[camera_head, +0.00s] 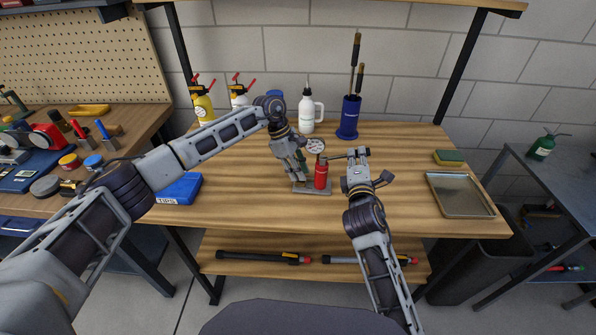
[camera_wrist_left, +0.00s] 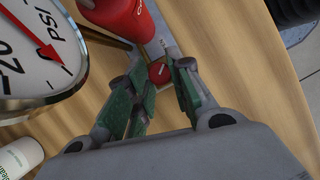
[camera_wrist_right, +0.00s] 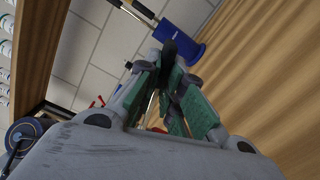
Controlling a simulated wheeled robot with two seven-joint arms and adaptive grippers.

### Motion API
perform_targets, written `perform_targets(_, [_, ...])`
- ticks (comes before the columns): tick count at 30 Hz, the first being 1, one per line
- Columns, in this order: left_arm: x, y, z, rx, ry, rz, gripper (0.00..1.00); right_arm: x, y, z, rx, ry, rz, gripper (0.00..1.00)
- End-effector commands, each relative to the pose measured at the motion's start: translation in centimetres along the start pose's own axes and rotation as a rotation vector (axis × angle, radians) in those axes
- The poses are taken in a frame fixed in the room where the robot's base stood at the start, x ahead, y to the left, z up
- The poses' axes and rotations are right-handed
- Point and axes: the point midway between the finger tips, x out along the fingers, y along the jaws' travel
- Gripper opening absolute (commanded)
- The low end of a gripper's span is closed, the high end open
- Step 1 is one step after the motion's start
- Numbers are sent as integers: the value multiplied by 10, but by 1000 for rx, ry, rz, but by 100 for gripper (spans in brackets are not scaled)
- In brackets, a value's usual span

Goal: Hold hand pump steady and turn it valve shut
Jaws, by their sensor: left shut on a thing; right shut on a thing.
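The hand pump has a red cylinder (camera_head: 321,174) upright on a grey base (camera_head: 318,190) at the table's middle, with a round pressure gauge (camera_head: 315,146) behind it. The cylinder (camera_wrist_left: 122,12) and gauge (camera_wrist_left: 30,50) also show in the left wrist view. My left gripper (camera_head: 302,172) points down beside the cylinder. In the left wrist view, its fingers are shut on the small red valve knob (camera_wrist_left: 158,73). My right gripper (camera_head: 357,154) is at the pump's right, shut on the dark handle (camera_wrist_right: 170,52). The fingers hide part of the handle.
Spray bottles (camera_head: 202,108), a white bottle (camera_head: 306,115) and a blue holder (camera_head: 348,118) stand at the back. A blue box (camera_head: 180,189) lies at the left. A metal tray (camera_head: 460,210) and a sponge (camera_head: 449,157) lie at the right. Table around the pump is clear.

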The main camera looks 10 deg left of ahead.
Motion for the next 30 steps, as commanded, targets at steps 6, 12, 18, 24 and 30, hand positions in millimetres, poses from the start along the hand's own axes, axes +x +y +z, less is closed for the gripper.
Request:
perform_targets(6, [-1,2,0,130,0,-52,0,0,-2,-1,0,1,-3,0])
perform_targets(12, [-1,3,1,243,0,-98,0,0,-2,-1,0,1,-3,0])
perform_targets(18, [-1,4,0,328,1,-134,0,0,-2,-1,0,1,-3,0])
perform_targets(24, [-1,4,1,376,0,-152,0,0,-2,-1,0,1,-3,0])
perform_targets(30, [-1,4,1,390,0,-158,0,0,-2,0,0,1,-3,0])
